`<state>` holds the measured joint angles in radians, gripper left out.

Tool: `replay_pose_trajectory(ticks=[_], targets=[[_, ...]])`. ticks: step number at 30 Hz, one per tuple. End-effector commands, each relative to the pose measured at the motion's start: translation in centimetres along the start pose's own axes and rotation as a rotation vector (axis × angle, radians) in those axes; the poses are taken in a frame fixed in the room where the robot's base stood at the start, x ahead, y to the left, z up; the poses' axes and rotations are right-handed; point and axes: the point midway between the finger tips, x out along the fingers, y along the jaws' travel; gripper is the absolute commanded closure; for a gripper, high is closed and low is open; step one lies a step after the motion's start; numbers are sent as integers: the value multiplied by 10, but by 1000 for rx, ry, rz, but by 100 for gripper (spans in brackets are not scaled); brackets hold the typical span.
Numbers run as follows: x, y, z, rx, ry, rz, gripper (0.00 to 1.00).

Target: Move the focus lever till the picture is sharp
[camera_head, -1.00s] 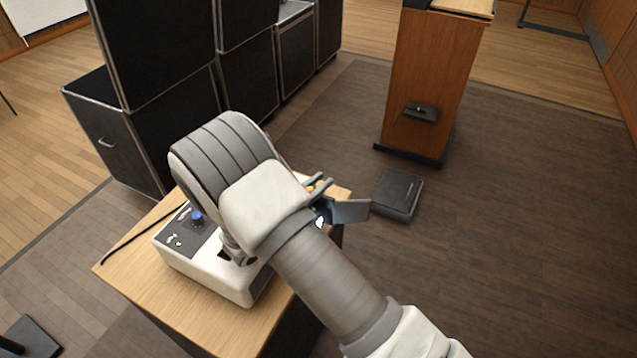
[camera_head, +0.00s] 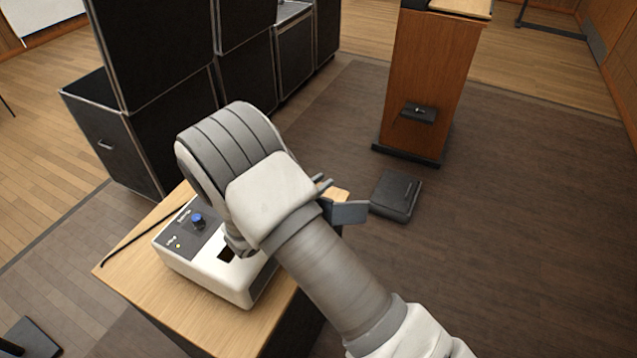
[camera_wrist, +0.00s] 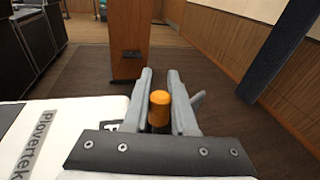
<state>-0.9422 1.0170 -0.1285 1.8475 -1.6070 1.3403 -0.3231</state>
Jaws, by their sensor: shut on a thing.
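A white projector-like unit (camera_head: 203,278) with a dark control panel stands on a wooden table. The orange-topped lever (camera_wrist: 159,101) shows in the wrist view, upright between the fingers of my gripper (camera_wrist: 160,98), which is shut on it. In the head view my own wrist and arm hide the lever and most of the unit's right side. A blue knob (camera_head: 197,220) and a small yellow light show on the panel. The unit's white top with a "Plovertek" label also shows in the wrist view (camera_wrist: 75,112). No projected picture can be made out.
The wooden table (camera_head: 134,269) has bare room left of and in front of the unit, with a black cable at its left edge. Stacked black cases (camera_head: 150,130) stand behind. A wooden lectern (camera_head: 425,85) and a dark box (camera_head: 396,195) are to the right on open floor.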

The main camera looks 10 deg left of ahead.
Motion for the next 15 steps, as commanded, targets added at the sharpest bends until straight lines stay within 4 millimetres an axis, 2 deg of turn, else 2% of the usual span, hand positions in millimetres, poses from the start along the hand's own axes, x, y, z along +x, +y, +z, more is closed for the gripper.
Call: replay_pose_trajectory(ticks=[2,3,8,15], targets=[[0,0,0,1,0,1,100],[0,0,0,1,-1,1,73],[0,0,0,1,-1,1,45],[0,0,0,1,-1,0,45]])
